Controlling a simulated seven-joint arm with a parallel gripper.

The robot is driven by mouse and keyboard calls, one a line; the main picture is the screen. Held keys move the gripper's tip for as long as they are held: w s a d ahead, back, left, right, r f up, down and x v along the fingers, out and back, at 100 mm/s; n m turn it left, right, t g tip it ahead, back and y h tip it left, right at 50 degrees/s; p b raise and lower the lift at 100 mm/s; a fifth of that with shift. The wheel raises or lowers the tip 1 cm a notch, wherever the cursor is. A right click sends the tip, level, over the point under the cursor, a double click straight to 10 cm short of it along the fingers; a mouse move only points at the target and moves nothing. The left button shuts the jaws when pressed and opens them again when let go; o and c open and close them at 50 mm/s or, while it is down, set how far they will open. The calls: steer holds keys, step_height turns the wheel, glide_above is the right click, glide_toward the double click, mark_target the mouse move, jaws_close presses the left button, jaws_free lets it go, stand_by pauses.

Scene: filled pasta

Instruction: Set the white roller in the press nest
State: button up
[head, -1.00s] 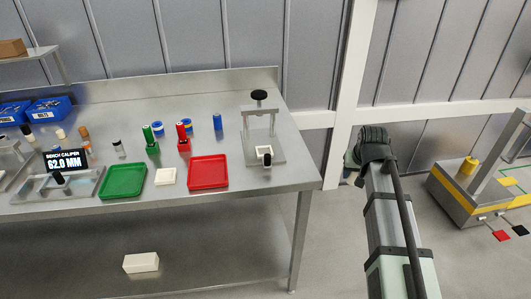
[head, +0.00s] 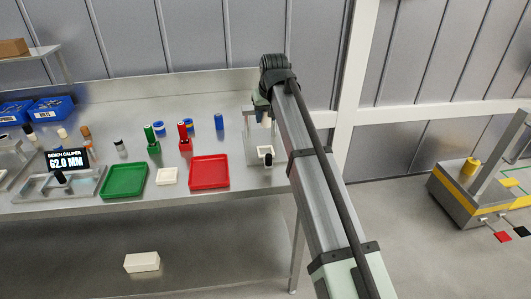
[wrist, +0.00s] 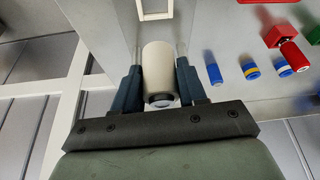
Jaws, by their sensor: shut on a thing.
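In the wrist view my gripper (wrist: 160,55) is shut on the cream-white roller (wrist: 159,72), one finger on each side; its near end shows a dark and pale cap. The square white-rimmed press nest (wrist: 139,8) lies beyond the roller at the top edge of that view, apart from it in the picture. In the head view the nest (head: 260,151) sits at the bench's right end, with a black piece at its front. My gripper (head: 262,106) is there above and behind the nest, partly covered by my arm. The press top is hidden behind my arm.
A red tray (head: 209,172), a white block (head: 168,176) and a green tray (head: 124,181) line the bench front. Red (head: 184,142) and green (head: 152,143) holders and a blue cylinder (head: 219,122) stand left of the press. A caliper display (head: 66,159) is further left.

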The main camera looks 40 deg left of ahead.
steer(key=shift+w+a, duration=0.2)
steer(key=shift+a, duration=0.15)
steer(key=shift+s+d+f+n, duration=0.45)
steer(key=shift+n, duration=0.05)
glide_toward(264, 149)
steer(key=shift+x, duration=2.5)
steer(key=shift+f, duration=0.1)
steer(key=o, duration=1.1)
steer(key=v, duration=1.2)
steer(key=shift+w, duration=0.1)
steer(key=shift+d, duration=0.1)
